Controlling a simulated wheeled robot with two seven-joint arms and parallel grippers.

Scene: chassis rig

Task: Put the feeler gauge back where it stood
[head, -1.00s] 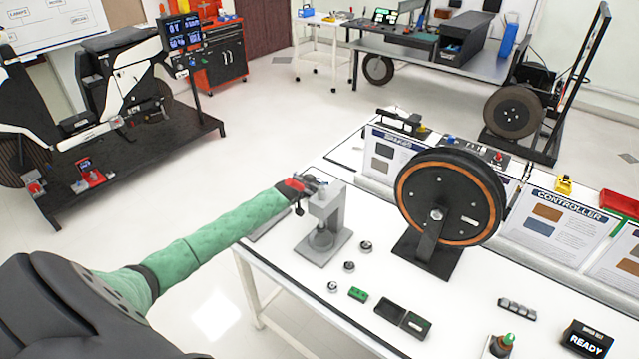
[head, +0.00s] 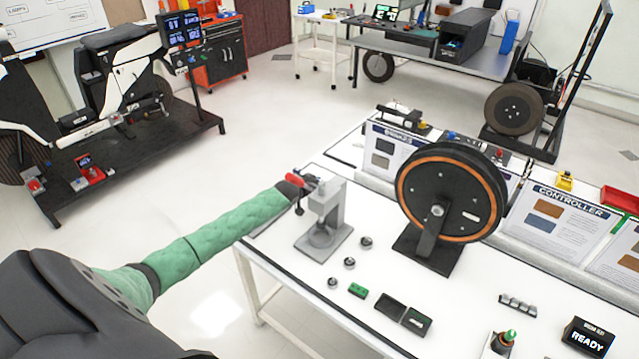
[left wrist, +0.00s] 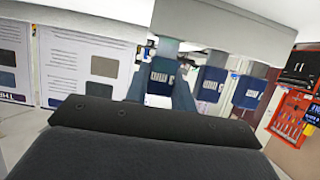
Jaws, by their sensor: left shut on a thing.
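My left gripper (head: 308,183) is at the end of the green-sleeved arm, at the top of a grey stand (head: 327,213) on the white bench's left end. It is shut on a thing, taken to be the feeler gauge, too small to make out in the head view. In the left wrist view, a dark blue piece with white marks (left wrist: 162,78) shows between two grey-blue fingers. Similar dark blue marked pieces (left wrist: 208,86) hang to its right. I cannot tell which belong to the gauge. My right gripper is not in view.
A black wheel with an orange ring (head: 450,195) stands right of the grey stand. Small round parts (head: 349,263), a green block (head: 357,290) and a dark open case (head: 390,308) lie in front. Information panels (head: 555,222) line the bench's back. The front middle is partly clear.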

